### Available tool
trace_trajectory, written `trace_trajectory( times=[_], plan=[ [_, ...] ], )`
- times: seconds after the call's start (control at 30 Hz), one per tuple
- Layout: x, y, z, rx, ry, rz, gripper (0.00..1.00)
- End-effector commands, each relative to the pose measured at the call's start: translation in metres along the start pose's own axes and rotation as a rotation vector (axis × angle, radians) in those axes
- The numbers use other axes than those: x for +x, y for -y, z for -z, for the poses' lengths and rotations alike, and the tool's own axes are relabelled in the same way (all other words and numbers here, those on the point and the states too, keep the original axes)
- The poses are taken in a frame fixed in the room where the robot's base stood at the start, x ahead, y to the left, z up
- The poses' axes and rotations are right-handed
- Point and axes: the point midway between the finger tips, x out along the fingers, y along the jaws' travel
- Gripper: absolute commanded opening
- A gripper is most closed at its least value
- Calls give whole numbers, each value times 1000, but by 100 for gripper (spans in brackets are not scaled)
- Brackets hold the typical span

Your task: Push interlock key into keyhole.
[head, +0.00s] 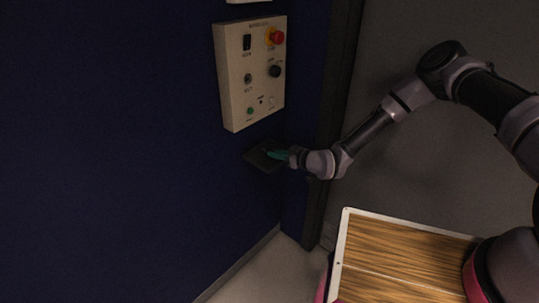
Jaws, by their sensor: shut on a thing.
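My gripper (291,157) is at the blue wall, below the control panel, at the end of my arm reaching in from the right. It is shut on a small green-teal piece (277,154), which looks like the interlock key. The key points left, over a dark plate or ledge (257,159) on the wall. The fingertips are small and dark here, and I cannot tell whether the key touches the plate. The cream control panel (235,97) is above. A round dark fitting (248,78) on its face may be the keyhole; I cannot tell for sure.
The panel also carries a red emergency button (278,37), a black switch (247,42), a black knob (275,71) and a green button (250,111). A dark vertical post (331,90) stands right of the panel. Open wall lies left.

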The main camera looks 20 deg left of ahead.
Motion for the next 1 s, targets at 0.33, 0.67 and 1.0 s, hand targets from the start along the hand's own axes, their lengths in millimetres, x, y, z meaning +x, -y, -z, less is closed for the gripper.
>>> trace_trajectory(
  times=[0.33, 0.67, 1.0],
  plan=[
    [-3, 0, 10, 0, 0, -1, 0],
    [-6, 0, 20, 1, 0, 0, 0],
    [-9, 0, 30, 0, 0, -1, 0]
  ],
)
